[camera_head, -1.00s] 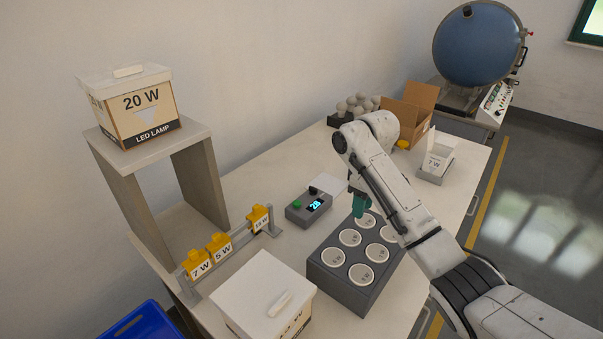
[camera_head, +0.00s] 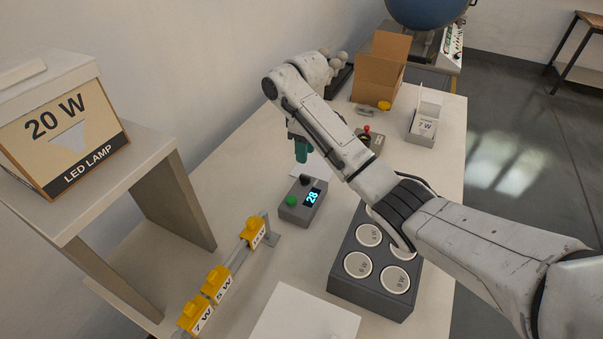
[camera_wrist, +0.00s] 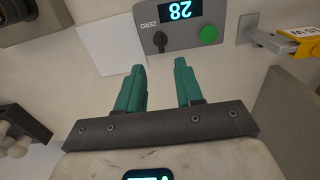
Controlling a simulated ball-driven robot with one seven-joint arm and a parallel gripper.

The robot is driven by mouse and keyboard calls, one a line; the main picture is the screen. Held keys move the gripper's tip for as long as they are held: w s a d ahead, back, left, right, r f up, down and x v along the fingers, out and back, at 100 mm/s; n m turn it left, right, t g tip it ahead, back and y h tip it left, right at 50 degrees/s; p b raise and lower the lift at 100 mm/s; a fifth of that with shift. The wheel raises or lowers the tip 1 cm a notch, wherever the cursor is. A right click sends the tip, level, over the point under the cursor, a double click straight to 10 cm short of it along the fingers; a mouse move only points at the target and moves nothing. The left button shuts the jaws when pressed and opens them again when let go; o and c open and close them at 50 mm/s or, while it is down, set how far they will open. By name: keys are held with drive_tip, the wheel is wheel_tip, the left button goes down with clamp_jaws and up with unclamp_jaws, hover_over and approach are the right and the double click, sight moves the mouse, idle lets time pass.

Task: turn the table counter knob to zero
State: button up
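The table counter is a small grey box (camera_head: 304,215) on the table, with a lit display reading 28 and a green button (camera_head: 291,201). Its black knob (camera_head: 306,180) is at the back end of the box in the head view. My gripper (camera_head: 301,152) has teal fingers and hangs above and behind the knob. In the wrist view its fingers (camera_wrist: 159,80) are apart with nothing between them, not touching the knob.
A grey block with round sockets (camera_head: 345,285) stands right of the counter. A rail with yellow tagged pieces (camera_head: 240,258) is to its left. A white sheet (camera_wrist: 110,42) lies beside the counter. A cardboard box (camera_head: 378,78) and a small device with a red knob (camera_head: 368,136) are farther back.

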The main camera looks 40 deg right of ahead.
sight(305, 177)
wheel_tip(305, 177, down, 9)
drive_tip(key=shift+f, duration=0.1)
idle(0.3)
clamp_jaws()
idle(0.4)
